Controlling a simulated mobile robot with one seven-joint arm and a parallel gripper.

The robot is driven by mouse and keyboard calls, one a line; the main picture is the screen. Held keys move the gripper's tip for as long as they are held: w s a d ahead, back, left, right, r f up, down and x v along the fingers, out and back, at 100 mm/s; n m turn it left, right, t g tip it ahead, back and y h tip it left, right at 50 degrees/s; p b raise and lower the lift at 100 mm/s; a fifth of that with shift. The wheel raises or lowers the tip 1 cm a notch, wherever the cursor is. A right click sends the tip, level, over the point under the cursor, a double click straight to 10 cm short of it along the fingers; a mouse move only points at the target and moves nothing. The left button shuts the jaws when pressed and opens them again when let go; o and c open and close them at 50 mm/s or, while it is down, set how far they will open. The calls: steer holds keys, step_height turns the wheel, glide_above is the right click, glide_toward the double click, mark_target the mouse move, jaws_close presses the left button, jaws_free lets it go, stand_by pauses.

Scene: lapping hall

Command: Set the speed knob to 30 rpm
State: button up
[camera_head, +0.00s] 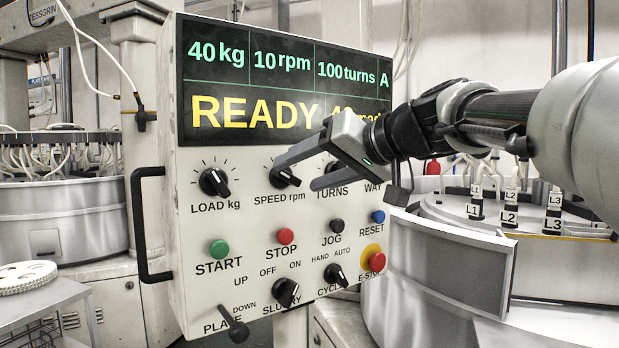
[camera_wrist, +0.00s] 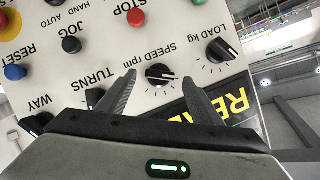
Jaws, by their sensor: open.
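The control panel (camera_head: 255,250) has a display (camera_head: 285,80) reading 40 kg, 10 rpm, 100 turns and READY. The speed knob (camera_head: 286,177), black and round with a ridge, sits between the load knob (camera_head: 214,182) and the turns knob. In the wrist view the panel is upside down, and the speed knob (camera_wrist: 158,74) shows between my fingertips with a light pointer mark. My gripper (camera_head: 294,174) is open in front of the panel, its fingers on either side of the knob. Whether they touch it is unclear. The turns knob (camera_wrist: 94,98) is partly hidden by a finger.
Below are the green START (camera_head: 219,248), red STOP (camera_head: 286,236) and black JOG (camera_head: 336,226) buttons, and a red emergency stop (camera_head: 376,261). A black handle (camera_head: 139,225) sticks out at the panel's left. A round machine (camera_head: 420,250) stands at the right.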

mark_target(293, 178)
steer(key=shift+x, duration=1.6)
steer(key=c, duration=1.1)
steer(key=shift+o, duration=0.2)
steer(key=shift+w+f+m+y+b, duration=0.15)
steer(key=shift+m+y+b, duration=0.25)
steer(key=shift+m+b, duration=0.4)
steer(key=m+y+b, duration=0.1)
steer(key=m, duration=0.1)
steer(key=shift+d+f+m+g+y+b, duration=0.15)
steer(key=shift+m+g+y+b, duration=0.15)
steer(key=shift+m+y+b, duration=0.1)
steer(key=m+y+b, duration=0.2)
steer(key=m, duration=0.2)
steer(key=shift+m+b, duration=0.3)
steer(key=shift+m, duration=0.1)
